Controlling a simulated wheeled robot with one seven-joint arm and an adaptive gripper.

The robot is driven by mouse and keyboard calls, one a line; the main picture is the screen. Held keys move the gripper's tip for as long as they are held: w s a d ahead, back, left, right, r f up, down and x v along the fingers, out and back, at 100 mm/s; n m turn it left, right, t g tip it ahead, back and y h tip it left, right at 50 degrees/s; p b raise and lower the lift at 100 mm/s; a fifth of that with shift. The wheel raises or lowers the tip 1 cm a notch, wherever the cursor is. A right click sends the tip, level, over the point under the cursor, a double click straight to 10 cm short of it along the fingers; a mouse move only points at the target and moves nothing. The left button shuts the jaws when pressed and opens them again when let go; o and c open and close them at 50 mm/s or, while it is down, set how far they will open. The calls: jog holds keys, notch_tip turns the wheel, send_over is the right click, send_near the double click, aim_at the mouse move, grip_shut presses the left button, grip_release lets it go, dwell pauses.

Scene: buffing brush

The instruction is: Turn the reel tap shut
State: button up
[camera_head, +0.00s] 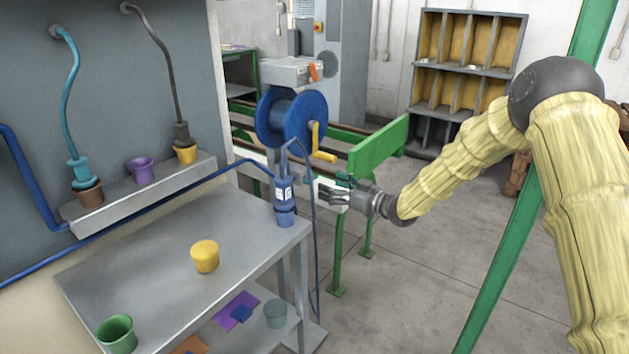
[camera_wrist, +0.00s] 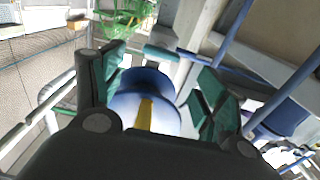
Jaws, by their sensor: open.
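A blue fitting with white labels (camera_head: 283,192), which I take to be the reel tap, stands upright at the table's right corner with blue hoses at it. My gripper (camera_head: 328,190) is open and points left toward it, a short gap away in the head view. In the wrist view a blue round body with a yellow stripe (camera_wrist: 146,100) shows between the spread green-tipped fingers of my gripper (camera_wrist: 162,72). I cannot tell from the view whether the fingers touch it. Its lower part is hidden by my gripper.
A blue reel (camera_head: 283,112) with a yellow crank (camera_head: 317,140) stands just behind. A green frame (camera_head: 378,146) is behind my gripper. The grey table (camera_head: 150,260) carries a yellow pot (camera_head: 205,256) and a green pot (camera_head: 117,334). Floor at right is mostly clear.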

aim_at(314, 179)
jog(key=shift+p+x, duration=0.3)
jog(key=shift+x, duration=3.2)
jog(key=c, duration=1)
